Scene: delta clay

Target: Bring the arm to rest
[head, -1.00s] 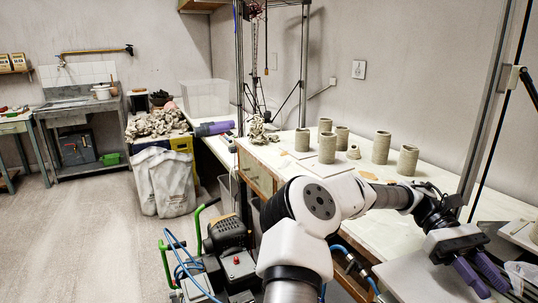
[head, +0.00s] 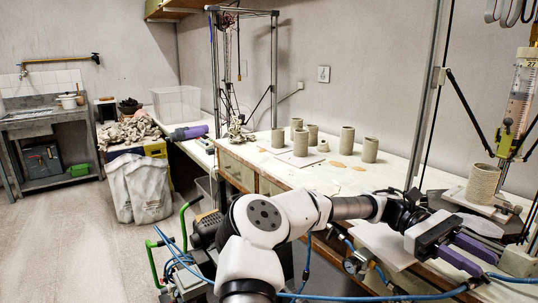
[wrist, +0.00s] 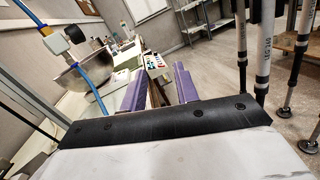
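My gripper (head: 488,268) is at the right of the head view, at the end of my white and black arm, which reaches across the near edge of the work table (head: 340,185). Its two purple fingers are apart, with nothing seen between them. In the wrist view my gripper (wrist: 159,76) also shows a gap between the purple fingers, and the room lies beyond them.
Several clay cylinders (head: 370,144) stand on the table behind the arm. A clay cylinder (head: 482,184) stands under a clear graduated tube (head: 521,95) near my gripper. A blue hose (head: 400,297) passes below the gripper. Open floor (head: 70,245) lies left.

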